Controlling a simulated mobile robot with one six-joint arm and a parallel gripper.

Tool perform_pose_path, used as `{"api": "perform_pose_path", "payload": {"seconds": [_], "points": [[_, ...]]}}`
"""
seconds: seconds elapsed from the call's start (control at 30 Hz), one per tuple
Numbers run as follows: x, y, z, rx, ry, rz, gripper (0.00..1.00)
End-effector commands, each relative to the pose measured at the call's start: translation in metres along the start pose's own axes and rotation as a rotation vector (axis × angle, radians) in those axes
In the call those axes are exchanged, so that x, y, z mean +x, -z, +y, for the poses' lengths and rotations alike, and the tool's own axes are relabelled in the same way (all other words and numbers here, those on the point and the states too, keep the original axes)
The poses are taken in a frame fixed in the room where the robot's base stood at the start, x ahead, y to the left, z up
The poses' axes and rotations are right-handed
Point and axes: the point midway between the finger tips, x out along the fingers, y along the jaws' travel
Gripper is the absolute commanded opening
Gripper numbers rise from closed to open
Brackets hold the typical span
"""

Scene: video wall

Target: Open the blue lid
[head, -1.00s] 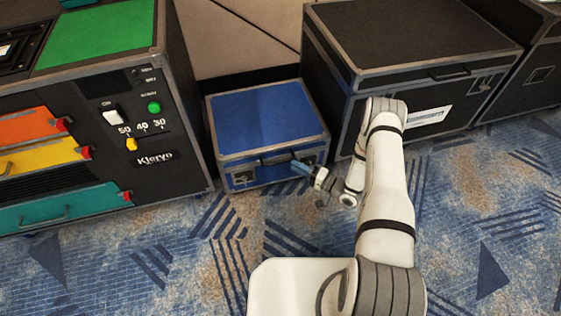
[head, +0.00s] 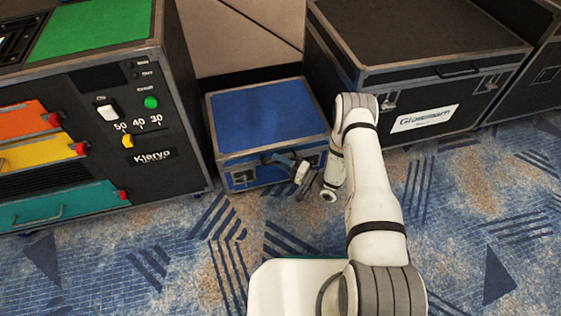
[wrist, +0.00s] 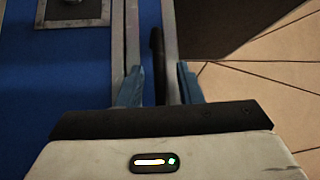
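The blue case stands on the carpet with its flat blue lid (head: 265,115) closed and edged in grey metal. A dark handle (head: 279,157) sits on the case's front, near the lid's edge; it also shows in the wrist view (wrist: 157,60). My gripper (head: 283,160) is at the handle. In the wrist view my gripper (wrist: 159,84) has its two blue fingers apart, one on each side of the handle, with gaps visible. A metal latch (wrist: 72,10) is at the upper left there. My gripper hides part of the case front in the head view.
A machine (head: 135,100) with coloured drawers stands close on the left. A large black case (head: 420,45) stands close on the right. A beige panelled wall (head: 245,35) is behind. Patterned carpet (head: 150,260) is free in front.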

Motion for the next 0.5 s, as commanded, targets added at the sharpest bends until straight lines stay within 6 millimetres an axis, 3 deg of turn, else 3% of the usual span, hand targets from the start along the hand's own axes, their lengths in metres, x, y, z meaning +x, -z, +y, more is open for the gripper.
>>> {"api": "perform_pose_path", "payload": {"seconds": [0.07, 0.5], "points": [[-0.0002, 0.0003, -0.0002, 0.000, 0.000, 0.000, 0.32], [-0.0008, 0.0007, -0.0001, -0.001, -0.001, 0.001, 0.00]]}}
